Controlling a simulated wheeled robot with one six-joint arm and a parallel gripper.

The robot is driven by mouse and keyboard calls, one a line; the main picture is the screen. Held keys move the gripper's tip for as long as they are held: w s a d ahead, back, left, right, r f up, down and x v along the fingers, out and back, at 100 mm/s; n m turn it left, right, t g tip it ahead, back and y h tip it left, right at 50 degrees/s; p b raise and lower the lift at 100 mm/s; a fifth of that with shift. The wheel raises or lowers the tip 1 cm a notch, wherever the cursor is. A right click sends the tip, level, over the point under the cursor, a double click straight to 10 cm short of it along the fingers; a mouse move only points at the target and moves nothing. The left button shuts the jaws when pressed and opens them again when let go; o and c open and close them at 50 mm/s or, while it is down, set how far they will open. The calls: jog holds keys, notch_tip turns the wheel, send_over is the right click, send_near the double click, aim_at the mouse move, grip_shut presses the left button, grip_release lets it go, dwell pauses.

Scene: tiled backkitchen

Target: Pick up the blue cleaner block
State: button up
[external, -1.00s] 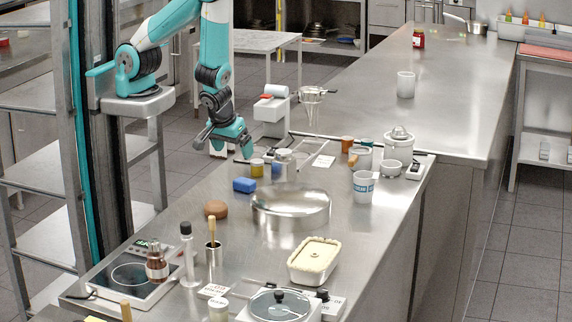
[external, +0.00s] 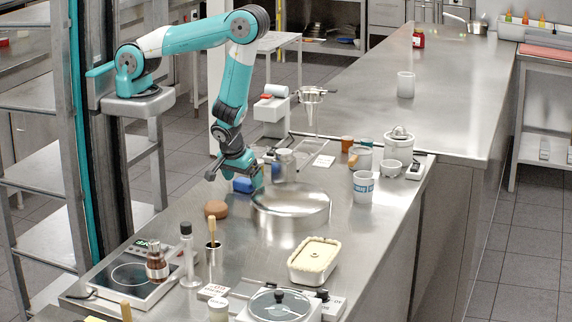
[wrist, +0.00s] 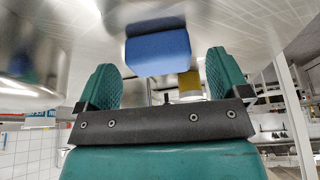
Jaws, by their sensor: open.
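The blue cleaner block (external: 242,185) lies on the steel counter, left of the round steel pan, and is partly hidden behind my gripper in the external view. My gripper (external: 234,179) is open and points down close to the block. In the wrist view, the blue block (wrist: 158,52) shows beyond and between the two green fingers of my gripper (wrist: 163,75), with a gap on each side. The fingers do not appear to touch it.
The round steel pan (external: 290,212) stands close on the right. A brown round object (external: 216,209) lies in front of the block. A metal jar (external: 285,164) stands behind the pan.

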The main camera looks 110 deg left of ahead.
jog(key=shift+a+f, duration=0.2)
jog(key=shift+f, duration=0.3)
jog(key=c, duration=1)
jog(key=shift+r, duration=0.1)
